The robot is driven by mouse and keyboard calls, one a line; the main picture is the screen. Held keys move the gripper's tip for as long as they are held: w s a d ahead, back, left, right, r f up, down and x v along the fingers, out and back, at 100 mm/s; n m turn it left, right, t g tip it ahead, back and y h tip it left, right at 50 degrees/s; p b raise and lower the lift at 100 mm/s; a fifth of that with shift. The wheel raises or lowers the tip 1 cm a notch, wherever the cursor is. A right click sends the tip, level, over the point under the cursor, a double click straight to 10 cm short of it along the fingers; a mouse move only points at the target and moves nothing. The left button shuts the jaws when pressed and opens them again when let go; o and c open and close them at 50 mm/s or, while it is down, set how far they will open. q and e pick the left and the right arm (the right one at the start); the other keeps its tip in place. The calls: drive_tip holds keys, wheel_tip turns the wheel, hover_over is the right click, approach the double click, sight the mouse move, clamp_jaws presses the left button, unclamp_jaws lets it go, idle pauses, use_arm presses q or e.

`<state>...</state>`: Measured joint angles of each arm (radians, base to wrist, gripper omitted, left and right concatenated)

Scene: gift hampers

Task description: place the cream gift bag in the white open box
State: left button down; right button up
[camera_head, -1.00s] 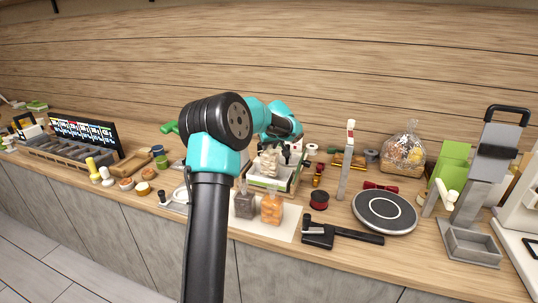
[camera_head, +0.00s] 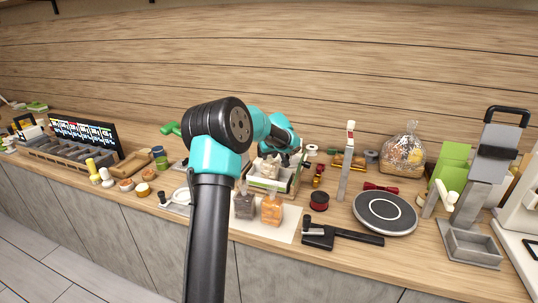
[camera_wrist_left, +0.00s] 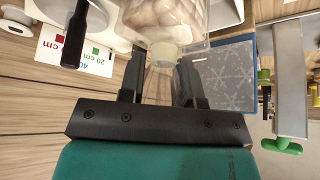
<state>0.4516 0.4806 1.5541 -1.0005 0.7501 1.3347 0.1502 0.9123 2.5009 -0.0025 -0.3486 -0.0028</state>
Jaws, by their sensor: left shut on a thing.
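The cream gift bag (camera_head: 268,167) is a clear bag with pale, rounded contents and a gathered neck. In the left wrist view the bag (camera_wrist_left: 165,18) hangs from my left gripper (camera_wrist_left: 163,80), whose fingers are shut on its neck. In the head view my left gripper (camera_head: 280,153) is above the white open box (camera_head: 266,185), partly hidden by my own arm. The bag is low at the box, within its outline; I cannot tell whether it touches the bottom. My right gripper is not in view.
A grey bag (camera_head: 244,204) and an orange bag (camera_head: 271,208) stand on a pale mat in front of the box. A red spool (camera_head: 319,200), a grey upright post (camera_head: 346,165) and a round dark turntable (camera_head: 384,212) stand to the right. A snowflake-patterned panel (camera_wrist_left: 225,75) lies beside the gripper.

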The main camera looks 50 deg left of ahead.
use_arm(q)
drive_tip(key=c, duration=0.8)
unclamp_jaws()
drive_tip(key=v, duration=1.2)
drive_tip(key=shift+r, duration=0.15)
